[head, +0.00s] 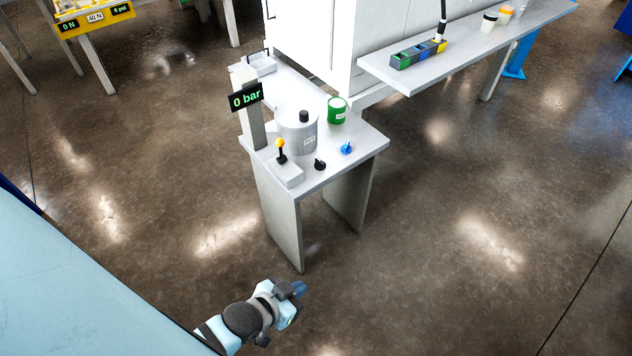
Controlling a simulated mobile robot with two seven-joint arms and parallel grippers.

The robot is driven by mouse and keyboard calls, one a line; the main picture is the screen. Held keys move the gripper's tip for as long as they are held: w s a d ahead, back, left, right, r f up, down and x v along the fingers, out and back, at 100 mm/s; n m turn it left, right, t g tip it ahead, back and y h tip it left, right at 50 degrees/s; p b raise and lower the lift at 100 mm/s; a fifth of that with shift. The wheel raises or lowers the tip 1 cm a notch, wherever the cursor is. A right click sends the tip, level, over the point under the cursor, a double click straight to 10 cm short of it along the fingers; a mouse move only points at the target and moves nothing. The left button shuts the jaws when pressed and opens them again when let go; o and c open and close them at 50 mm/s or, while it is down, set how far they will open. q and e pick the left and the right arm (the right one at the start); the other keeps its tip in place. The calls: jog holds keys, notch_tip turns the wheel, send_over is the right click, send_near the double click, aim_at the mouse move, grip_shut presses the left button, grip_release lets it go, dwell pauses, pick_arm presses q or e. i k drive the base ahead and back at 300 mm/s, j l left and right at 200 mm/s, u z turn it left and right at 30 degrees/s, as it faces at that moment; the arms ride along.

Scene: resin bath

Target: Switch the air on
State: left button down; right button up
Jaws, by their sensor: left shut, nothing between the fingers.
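A small grey table (330,165) stands in the middle of the head view. At its front left is a grey box (288,175) with a lever topped by a yellow-orange knob (281,143). A display (246,97) on a post behind it reads 0 bar. A grey pot (298,135) with a black knob on its lid stands behind the lever. A small black knob (320,164) and a blue valve-like handle (347,147) sit near the front edge. My left gripper (299,289) is shut and empty, low in front of the table and apart from it. My right gripper is out of view.
A green can (337,110) stands on the table's right side. A white cabinet (318,45) is behind, with a grey shelf (470,50) of coloured bins and cups to the right. Open floor surrounds the table's front. A light blue surface (70,290) fills the lower left.

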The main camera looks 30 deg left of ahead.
aim_at(319, 165)
jog(key=i+j, duration=0.2)
jog(key=i, duration=0.3)
jog(key=i+j, duration=0.2)
jog(key=i, duration=0.3)
jog(key=u, duration=1.6)
